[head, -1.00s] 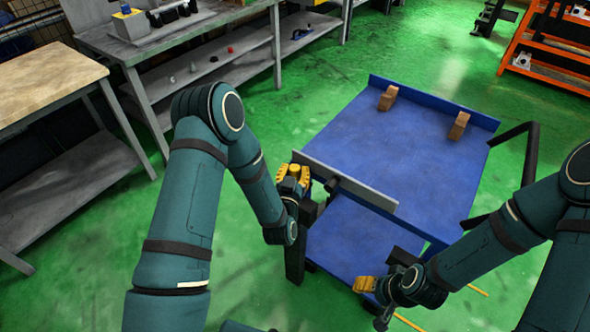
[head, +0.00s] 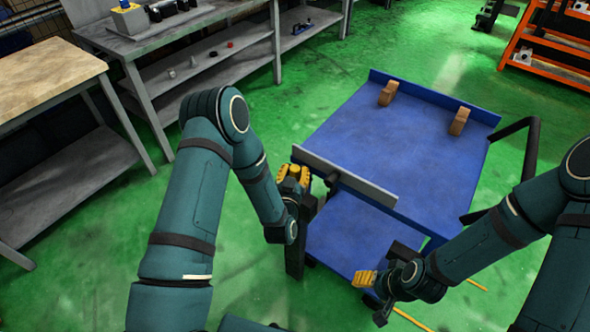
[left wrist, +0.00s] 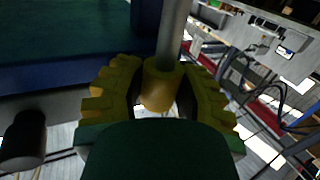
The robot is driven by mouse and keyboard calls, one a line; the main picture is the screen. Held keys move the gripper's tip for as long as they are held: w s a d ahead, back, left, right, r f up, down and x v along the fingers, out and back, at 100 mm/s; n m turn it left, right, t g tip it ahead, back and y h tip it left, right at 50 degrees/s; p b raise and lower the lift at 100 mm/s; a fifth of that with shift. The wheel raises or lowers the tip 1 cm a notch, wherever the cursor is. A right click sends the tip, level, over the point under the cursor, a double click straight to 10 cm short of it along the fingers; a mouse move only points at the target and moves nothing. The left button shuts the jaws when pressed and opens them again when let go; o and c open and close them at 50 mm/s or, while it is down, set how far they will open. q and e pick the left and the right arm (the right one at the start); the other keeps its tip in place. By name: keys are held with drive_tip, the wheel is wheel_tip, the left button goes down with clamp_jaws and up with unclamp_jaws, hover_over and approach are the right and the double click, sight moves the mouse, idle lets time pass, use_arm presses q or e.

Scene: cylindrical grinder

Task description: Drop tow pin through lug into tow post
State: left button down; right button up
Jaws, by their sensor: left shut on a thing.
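My left gripper (head: 293,178) is shut on the tow pin, whose yellow head (head: 294,170) shows between the yellow finger pads. In the left wrist view the fingers grip the yellow head (left wrist: 160,86), and the pin's grey shaft (left wrist: 172,28) extends away from it. A dark stub (head: 331,181), possibly the lug, juts from the cart's grey plate just right of the gripper. Whether the pin is over or in a hole cannot be seen. My right gripper (head: 365,280) is low beside the cart; its jaws are unclear.
The blue cart (head: 400,140) carries two wooden blocks (head: 387,93) (head: 459,121) and has a black handle (head: 530,160) at right. A grey plate (head: 350,181) crosses its near part. A grey workbench (head: 150,45) and wood-topped table (head: 45,80) stand left.

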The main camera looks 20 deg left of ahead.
use_arm(q)
drive_tip(key=shift+f, duration=2.05)
drive_tip(key=c, duration=0.6)
unclamp_jaws()
drive_tip(key=s, duration=0.7)
drive_tip(key=shift+s+d, duration=0.25)
drive_tip(key=shift+d, duration=0.1)
drive_tip(key=s+d+f+g+h, duration=0.1)
drive_tip(key=s+d+g, duration=0.1)
drive_tip(key=s+g, duration=0.3)
drive_tip(key=s+d+f+g+h, duration=0.2)
drive_tip(key=s+g, duration=0.3)
drive_tip(key=s, duration=0.1)
drive_tip(key=s+d+f+g+h, duration=0.2)
drive_tip(key=s+g, duration=0.3)
drive_tip(key=g, duration=0.1)
drive_tip(key=shift+s+d+n, duration=0.1)
drive_tip(key=shift+s+n, duration=0.1)
drive_tip(key=shift+n, duration=0.1)
